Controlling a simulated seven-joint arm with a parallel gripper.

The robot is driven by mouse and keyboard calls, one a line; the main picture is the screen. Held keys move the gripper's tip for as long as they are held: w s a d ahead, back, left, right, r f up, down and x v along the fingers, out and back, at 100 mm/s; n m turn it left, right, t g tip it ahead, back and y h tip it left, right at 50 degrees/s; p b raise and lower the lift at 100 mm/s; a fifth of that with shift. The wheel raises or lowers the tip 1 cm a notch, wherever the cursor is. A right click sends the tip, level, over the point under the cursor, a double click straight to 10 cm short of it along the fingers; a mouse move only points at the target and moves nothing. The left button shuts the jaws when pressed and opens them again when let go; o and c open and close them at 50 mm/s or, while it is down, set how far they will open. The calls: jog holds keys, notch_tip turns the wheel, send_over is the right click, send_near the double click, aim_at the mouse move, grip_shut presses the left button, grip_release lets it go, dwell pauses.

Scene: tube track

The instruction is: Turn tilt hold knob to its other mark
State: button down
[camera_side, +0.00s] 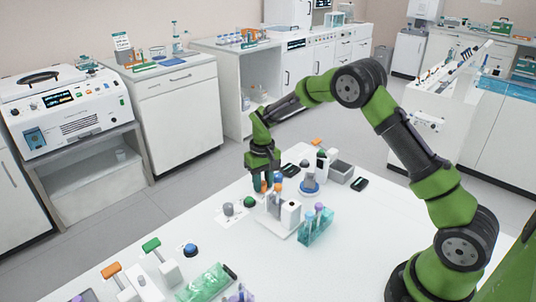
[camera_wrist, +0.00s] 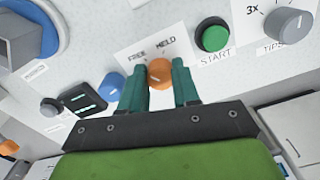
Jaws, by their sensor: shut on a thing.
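The tilt hold knob, which I take to be the orange knob (camera_wrist: 160,72), sits on the white surface below a card (camera_wrist: 152,48) marked FREE and HELD. A pale pointer line shows on its top, but I cannot tell for sure which word it points to. My gripper (camera_wrist: 162,84) has its two dark green fingers on either side of the knob, shut on it. In the side view my gripper (camera_side: 264,182) reaches down at the far part of the white table, where its fingers mostly hide the knob.
A green START button (camera_wrist: 212,36) and a grey TIPS knob (camera_wrist: 289,23) lie to the right in the wrist view. A blue knob (camera_wrist: 111,86) and a small dark display (camera_wrist: 83,98) are close on the left. A tube rack (camera_side: 316,226) stands near my gripper in the side view.

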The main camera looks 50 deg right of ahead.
aim_at(263, 183)
jog(key=shift+r, duration=0.1)
dwell(0.3)
jog(key=c, duration=0.8)
grip_release()
notch_tip(263, 183, up, 17)
jog(key=shift+f, duration=0.1)
jog(key=s+a+r+t, duration=0.2)
jog(key=s, duration=0.7)
jog(key=s+a+r+t+y, duration=0.1)
jog(key=s+a+r+t, duration=0.1)
jog(key=s, duration=0.7)
jog(key=s+a+r+m+t+y, duration=0.1)
jog(key=s+a+r+t, duration=0.1)
jog(key=s, duration=0.7)
jog(key=shift+a+r+t, duration=0.25)
jog(key=shift+a+t, duration=0.25)
jog(key=shift+t, duration=0.1)
